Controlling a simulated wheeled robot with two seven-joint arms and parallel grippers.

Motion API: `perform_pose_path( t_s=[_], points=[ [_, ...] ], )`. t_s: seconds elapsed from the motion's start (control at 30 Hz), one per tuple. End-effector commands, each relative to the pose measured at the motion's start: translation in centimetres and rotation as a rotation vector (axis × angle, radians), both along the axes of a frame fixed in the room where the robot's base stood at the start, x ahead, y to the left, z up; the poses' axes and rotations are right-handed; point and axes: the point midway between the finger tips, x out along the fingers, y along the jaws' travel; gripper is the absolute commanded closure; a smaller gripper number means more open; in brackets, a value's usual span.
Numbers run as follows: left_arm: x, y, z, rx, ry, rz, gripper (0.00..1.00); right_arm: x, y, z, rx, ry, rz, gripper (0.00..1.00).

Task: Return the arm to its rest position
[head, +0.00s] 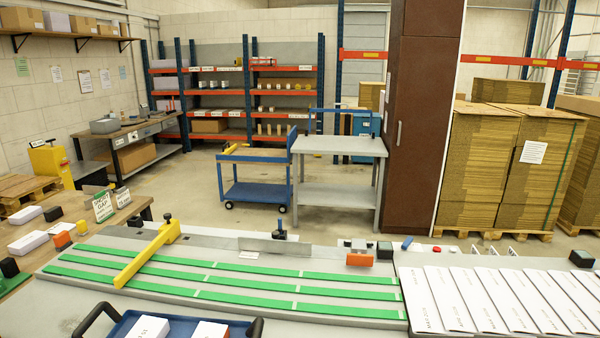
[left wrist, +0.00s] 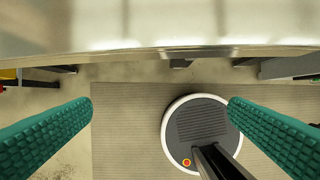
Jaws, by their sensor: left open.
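My left gripper (left wrist: 161,106) shows in the left wrist view. Its two teal ribbed fingers are wide apart with nothing between them. It hangs over the floor (left wrist: 125,125), close to a pale metal edge (left wrist: 180,30) that crosses the top of that view. Neither arm nor gripper shows in the head view. My right gripper is in no view.
In the head view, a grey bench with green strips (head: 240,283) carries a yellow bar (head: 145,256). Several white booklets (head: 450,298) lie at the right. A blue tray (head: 180,325) with white stacks is at the near edge. A blue cart (head: 255,190) stands beyond.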

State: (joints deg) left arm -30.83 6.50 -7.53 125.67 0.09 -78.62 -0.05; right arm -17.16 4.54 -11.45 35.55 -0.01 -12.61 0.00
Motion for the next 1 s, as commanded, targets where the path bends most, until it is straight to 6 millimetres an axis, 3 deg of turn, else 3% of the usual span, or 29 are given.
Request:
perform_pose_path(
  t_s=[0.03, 0.17, 0.27, 0.47, 0.6, 0.8, 1.0],
  points=[
    [0.1, 0.0, -2.5, 0.001, 0.012, -0.001, 0.01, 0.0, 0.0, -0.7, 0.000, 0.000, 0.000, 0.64],
    [-0.1, -0.1, -8.9, 0.004, 0.035, -0.005, 0.01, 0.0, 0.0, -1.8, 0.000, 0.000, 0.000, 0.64],
    [-0.9, 0.0, -14.9, 0.005, 0.055, -0.008, 0.01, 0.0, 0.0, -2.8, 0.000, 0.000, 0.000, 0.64],
    [-4.6, 0.5, -26.1, 0.010, 0.097, -0.017, 0.01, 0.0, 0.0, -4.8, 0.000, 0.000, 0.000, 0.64],
    [-8.6, 1.1, -32.9, 0.014, 0.127, -0.024, 0.01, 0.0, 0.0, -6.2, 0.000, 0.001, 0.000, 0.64],
    [-14.8, 2.3, -39.6, 0.020, 0.162, -0.032, 0.01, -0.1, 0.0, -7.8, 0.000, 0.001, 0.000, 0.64],
    [-18.6, 3.0, -42.1, 0.023, 0.179, -0.038, 0.01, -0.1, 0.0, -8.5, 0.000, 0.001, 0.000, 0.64]
  ],
)
